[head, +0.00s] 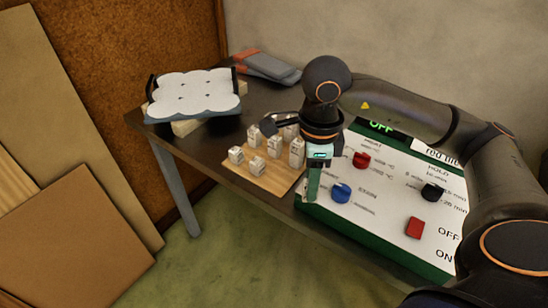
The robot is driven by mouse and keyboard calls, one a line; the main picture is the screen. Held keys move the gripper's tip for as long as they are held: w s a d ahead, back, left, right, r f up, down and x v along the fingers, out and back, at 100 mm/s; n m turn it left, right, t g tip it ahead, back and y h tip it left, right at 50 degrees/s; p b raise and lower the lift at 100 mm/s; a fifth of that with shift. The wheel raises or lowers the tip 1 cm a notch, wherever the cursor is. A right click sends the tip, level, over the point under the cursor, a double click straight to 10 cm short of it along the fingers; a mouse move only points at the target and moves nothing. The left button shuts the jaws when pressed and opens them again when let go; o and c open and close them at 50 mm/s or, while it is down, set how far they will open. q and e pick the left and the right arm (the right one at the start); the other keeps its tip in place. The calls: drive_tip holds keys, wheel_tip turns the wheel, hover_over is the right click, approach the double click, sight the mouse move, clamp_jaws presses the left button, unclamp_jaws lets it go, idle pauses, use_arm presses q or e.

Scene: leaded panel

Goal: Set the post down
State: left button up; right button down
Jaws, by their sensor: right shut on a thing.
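My right gripper (315,167) points down between the wooden board and the green-edged control panel. It is shut on the post. A narrow grey-green upright piece shows below its body, and I cannot tell how much of it is the post and how much is finger. Several small white blocks with dark marks (257,165) stand on the wooden board (266,181), just left of the gripper. A taller white block (297,152) stands closest to it. The gripper and wrist hide part of the board's right side. My left gripper is not in view.
The control panel (385,210) with red, blue and black knobs fills the right of the dark table (205,150). A white scalloped panel (193,95) rests on a stand at the left. Grey and orange folded items (268,67) lie at the back.

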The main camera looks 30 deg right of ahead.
wheel_tip(320, 180, up, 4)
drive_tip(key=s+d+m, duration=0.1)
drive_tip(key=d+m, duration=0.1)
drive_tip(key=m, duration=0.4)
hover_over(279, 184)
drive_tip(key=shift+m, duration=0.3)
drive_tip(key=f, duration=0.6)
drive_tip(key=s+f, duration=0.1)
drive_tip(key=f, duration=0.2)
drive_tip(key=shift+d+p, duration=0.1)
drive_tip(key=shift+p, duration=0.2)
drive_tip(key=shift+w+f, duration=0.5)
drive_tip(key=shift+f, duration=0.25)
wheel_tip(279, 184, down, 2)
drive_tip(key=shift+f+p, duration=0.15)
drive_tip(key=shift+p, duration=0.2)
drive_tip(key=shift+f, duration=0.15)
drive_tip(key=shift+f, duration=0.1)
drive_tip(key=c, duration=0.5)
unclamp_jaws()
drive_tip(key=shift+c, duration=0.2)
